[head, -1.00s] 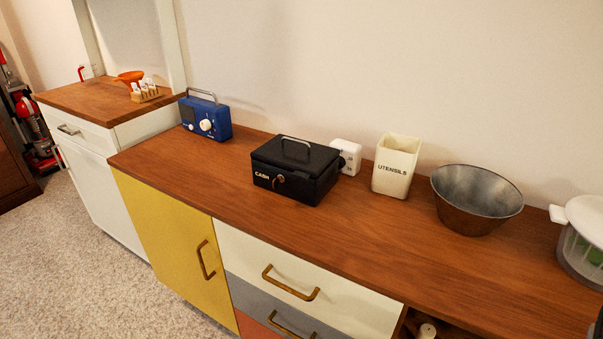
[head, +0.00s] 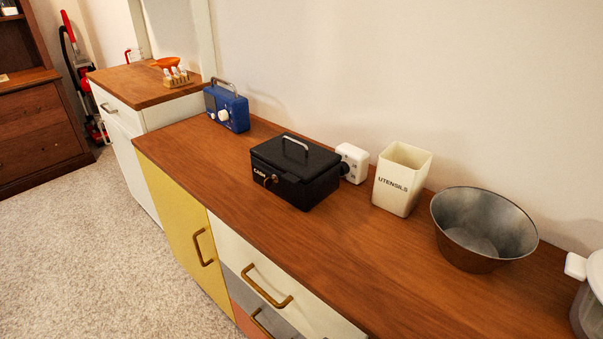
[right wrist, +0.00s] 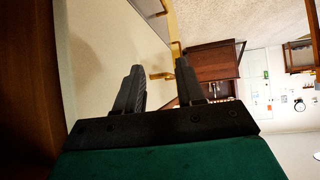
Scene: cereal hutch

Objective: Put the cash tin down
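The black cash tin (head: 296,172) rests on the wooden countertop (head: 380,250) in the head view. Its lid is shut, its metal handle stands up on top, and the word CASH shows on its front beside a round lock. No gripper touches it. My right gripper (right wrist: 158,85) shows only in the right wrist view, its two dark fingers apart with nothing between them. It is beside the pale cabinet front and brass handles, away from the tin. My left gripper is in neither view.
A blue radio (head: 227,108) stands left of the tin. A white timer (head: 353,162) stands close behind the tin's right side, then a cream utensils pot (head: 401,180) and a metal bowl (head: 483,230) to the right. The countertop in front of the pot and bowl is clear.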

